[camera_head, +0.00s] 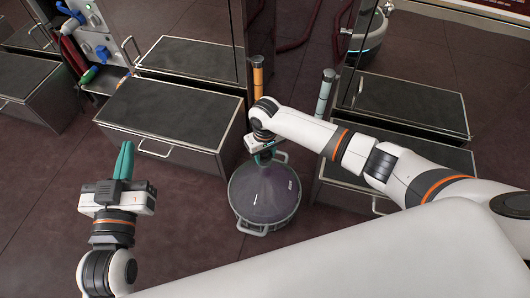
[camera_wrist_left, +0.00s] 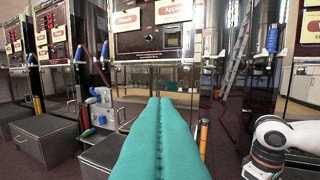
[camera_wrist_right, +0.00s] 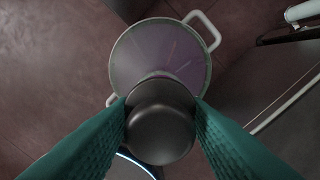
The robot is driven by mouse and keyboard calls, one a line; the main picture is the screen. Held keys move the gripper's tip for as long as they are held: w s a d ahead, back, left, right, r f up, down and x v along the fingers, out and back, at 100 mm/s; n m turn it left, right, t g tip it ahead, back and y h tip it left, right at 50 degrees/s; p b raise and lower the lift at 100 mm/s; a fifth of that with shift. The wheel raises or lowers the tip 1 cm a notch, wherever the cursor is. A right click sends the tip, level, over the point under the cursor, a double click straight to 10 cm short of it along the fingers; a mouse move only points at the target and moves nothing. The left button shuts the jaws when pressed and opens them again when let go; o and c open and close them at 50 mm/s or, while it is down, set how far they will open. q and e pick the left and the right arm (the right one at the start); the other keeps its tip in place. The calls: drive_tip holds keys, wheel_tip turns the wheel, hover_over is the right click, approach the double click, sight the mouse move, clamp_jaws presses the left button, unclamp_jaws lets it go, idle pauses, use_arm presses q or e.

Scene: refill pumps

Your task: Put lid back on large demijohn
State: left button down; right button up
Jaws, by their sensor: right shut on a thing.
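The large demijohn (camera_head: 265,195) is a wide, translucent purple-grey vessel with pale side handles, standing on the floor in the middle of the head view. It also shows below my gripper in the right wrist view (camera_wrist_right: 150,52). My right gripper (camera_wrist_right: 160,118) is shut on a dark round lid (camera_wrist_right: 160,125), with a teal finger on each side. In the head view, my right gripper (camera_head: 264,154) is at the far top edge of the demijohn, where the lid is hidden. I cannot tell whether the lid touches the neck. My left gripper (camera_head: 125,160) is shut and empty, fingers pressed together (camera_wrist_left: 160,140).
A grey-topped drawer box (camera_head: 170,110) stands left of the demijohn, and another (camera_head: 350,185) stands right. Orange (camera_head: 257,75) and pale blue (camera_head: 325,90) cylindrical handles rise behind. The floor between my left gripper and the demijohn is clear.

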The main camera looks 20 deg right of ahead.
use_arm(q)
drive_tip(key=shift+f, duration=0.15)
idle(0.3)
drive_tip(key=shift+s+a+f+g+y+p, duration=0.15)
drive_tip(key=shift+f+g+y+p, duration=0.15)
drive_tip(key=shift+f+g, duration=0.45)
drive_tip(key=shift+a+f+g, duration=0.15)
drive_tip(key=shift+f+g, duration=0.1)
drive_tip(key=shift+f, duration=0.35)
drive_tip(key=shift+f, duration=0.15)
drive_tip(key=shift+s+a+f+g, duration=0.1)
drive_tip(key=shift+s+f+g, duration=0.1)
drive_tip(key=shift+g, duration=0.1)
drive_tip(key=shift+s+f+g+y+p, duration=0.1)
drive_tip(key=shift+f+g+y+p, duration=0.25)
drive_tip(key=shift+f, duration=0.1)
idle(0.4)
drive_tip(key=shift+a+f, duration=0.1)
drive_tip(key=shift+f, duration=0.05)
drive_tip(key=shift+s+a+f+g, duration=0.2)
drive_tip(key=shift+s+f+g, duration=0.15)
drive_tip(key=shift+f+g, duration=0.25)
use_arm(e)
drive_tip(key=shift+f, duration=0.15)
use_arm(q)
drive_tip(key=shift+s+a+f+y+p, duration=0.1)
drive_tip(key=shift+s+f+y+p, duration=0.15)
drive_tip(key=shift+f+p, duration=0.15)
idle(0.7)
